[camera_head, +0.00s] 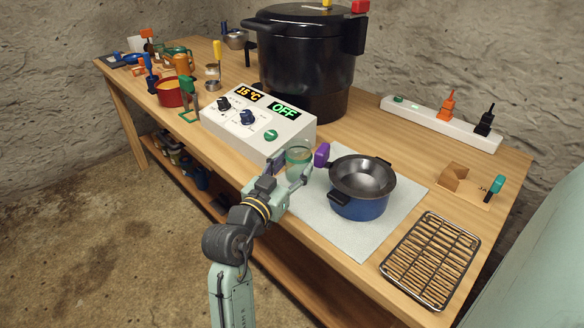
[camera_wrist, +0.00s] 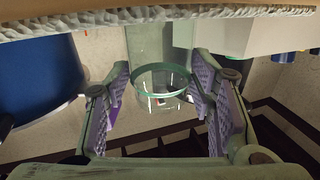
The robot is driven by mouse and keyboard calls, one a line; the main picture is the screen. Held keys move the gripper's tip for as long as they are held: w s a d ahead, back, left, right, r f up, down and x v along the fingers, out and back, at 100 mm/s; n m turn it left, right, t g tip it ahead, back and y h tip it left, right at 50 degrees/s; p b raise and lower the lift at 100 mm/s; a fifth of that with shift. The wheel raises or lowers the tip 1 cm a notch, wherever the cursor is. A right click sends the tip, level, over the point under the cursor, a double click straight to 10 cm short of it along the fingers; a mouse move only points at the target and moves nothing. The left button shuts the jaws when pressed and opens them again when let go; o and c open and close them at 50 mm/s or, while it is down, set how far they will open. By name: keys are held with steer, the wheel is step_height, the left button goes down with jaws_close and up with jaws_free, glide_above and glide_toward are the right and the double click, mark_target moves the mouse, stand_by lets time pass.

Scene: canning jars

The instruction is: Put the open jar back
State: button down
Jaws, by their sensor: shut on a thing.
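A clear glass jar (camera_head: 298,155) with a greenish rim is held near the front edge of the worktop, between the control box and the blue pot. No lid shows on it. My gripper (camera_head: 294,174) has its fingers at both sides of the jar and is shut on it. In the wrist view the jar's round rim (camera_wrist: 163,70) sits between the two purple-padded fingers (camera_wrist: 163,85). The jar appears upright; I cannot tell whether its base touches the surface.
A blue pot (camera_head: 358,203) with a funnel-like metal top stands right of the jar on a pale mat (camera_head: 350,242). A white control box (camera_head: 258,128) reading OFF is to the left. A large black canner (camera_head: 305,70) stands behind. A wire rack (camera_head: 432,258) lies front right.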

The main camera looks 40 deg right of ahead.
steer(key=c, duration=0.7)
jaws_free()
steer(key=shift+f, duration=0.15)
steer(key=shift+r+p, duration=0.3)
steer(key=b+v, duration=0.1)
steer(key=v, duration=0.5)
steer(key=b+v, duration=0.1)
steer(key=v, duration=0.5)
steer(key=shift+f, duration=0.25)
